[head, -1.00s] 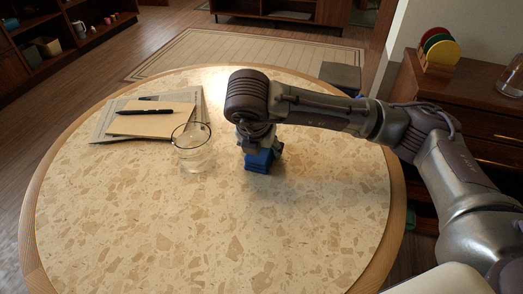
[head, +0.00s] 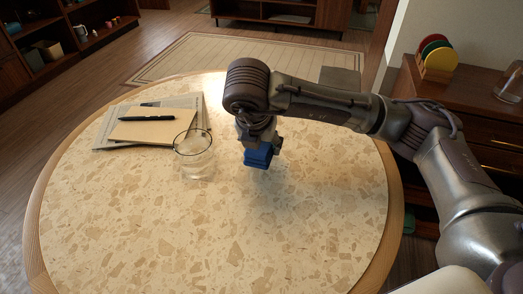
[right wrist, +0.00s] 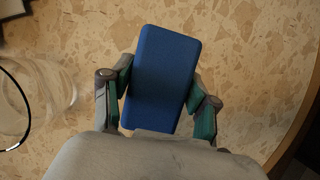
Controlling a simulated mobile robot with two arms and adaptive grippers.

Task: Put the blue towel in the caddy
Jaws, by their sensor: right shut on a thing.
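The folded blue towel (head: 259,156) is held above the round table by my right gripper (head: 259,142). In the right wrist view, the blue towel (right wrist: 162,78) sits between the two green-padded fingers of the right gripper (right wrist: 162,98), which touch its sides. The towel looks like a compact folded block and is slightly tilted. I cannot make out a caddy in these views. My left gripper is not in view.
A clear glass (head: 194,155) stands on the table (head: 130,230) close to the left of the towel. A notepad with a pen (head: 147,118) lies on papers farther left. A wooden cabinet (head: 465,110) with coloured discs (head: 437,55) is at right. The table's front is clear.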

